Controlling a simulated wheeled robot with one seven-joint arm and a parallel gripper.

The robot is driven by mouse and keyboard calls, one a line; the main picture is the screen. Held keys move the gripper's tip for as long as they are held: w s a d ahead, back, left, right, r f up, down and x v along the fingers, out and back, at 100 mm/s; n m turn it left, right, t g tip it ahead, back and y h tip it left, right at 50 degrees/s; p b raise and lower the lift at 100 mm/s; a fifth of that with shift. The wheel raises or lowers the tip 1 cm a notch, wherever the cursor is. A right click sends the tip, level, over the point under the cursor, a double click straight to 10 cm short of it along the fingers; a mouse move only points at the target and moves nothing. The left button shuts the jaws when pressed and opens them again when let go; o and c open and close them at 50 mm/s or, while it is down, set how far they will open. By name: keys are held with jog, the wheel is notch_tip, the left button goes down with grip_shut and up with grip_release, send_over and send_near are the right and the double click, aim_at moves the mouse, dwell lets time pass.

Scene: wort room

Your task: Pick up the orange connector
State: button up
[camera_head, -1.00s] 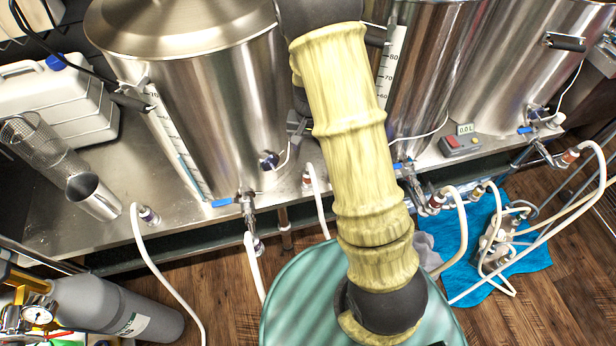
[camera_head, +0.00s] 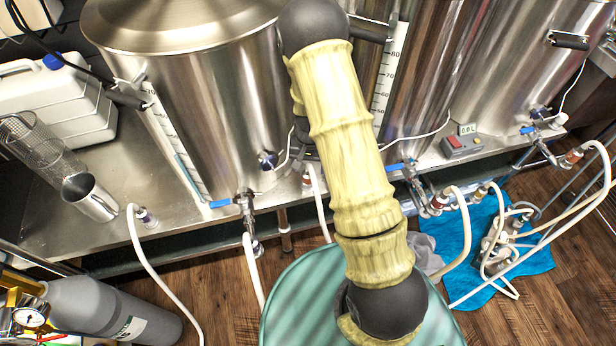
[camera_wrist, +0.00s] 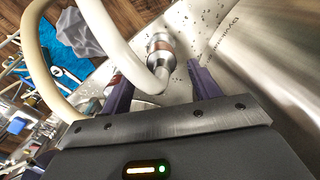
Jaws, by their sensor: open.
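My gripper (camera_wrist: 157,72) is open in the wrist view, its two dark purple fingers apart. A silver connector with a brownish-orange band (camera_wrist: 160,47), fitted to a white hose, lies just beyond and between the fingertips; I cannot tell if they touch it. It looks like the orange connector. In the head view, a small orange-brown connector (camera_head: 307,179) on a white hose stands at the steel bench's front edge, just left of my arm; it may be the same one. My gripper is hidden behind my arm there.
A second reddish connector (camera_wrist: 113,84) shows by the left finger. Hoses hang over the front edge. A pump (camera_head: 494,245) lies on a blue cloth (camera_head: 535,259) on the floor. A grey gas cylinder (camera_head: 110,305) lies left.

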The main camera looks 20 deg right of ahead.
aim_at(308, 176)
jog(key=f, duration=0.5)
jog(key=shift+s+a+b, duration=0.2)
jog(key=shift+a+b, duration=0.1)
jog(key=shift+b, duration=0.1)
jog(key=c, duration=1.1)
jog(key=shift+c, duration=0.2)
jog(key=shift+r, duration=0.15)
jog(key=r, duration=0.2)
jog(key=r+p, duration=0.1)
jog(key=r, duration=0.1)
jog(key=s+d+r, duration=0.1)
jog(key=r, duration=0.2)
jog(key=s+d, duration=1.3)
jog(key=shift+s+d+f+b, duration=0.1)
jog(key=shift+b, duration=0.3)
jog(key=shift+c, duration=0.8)
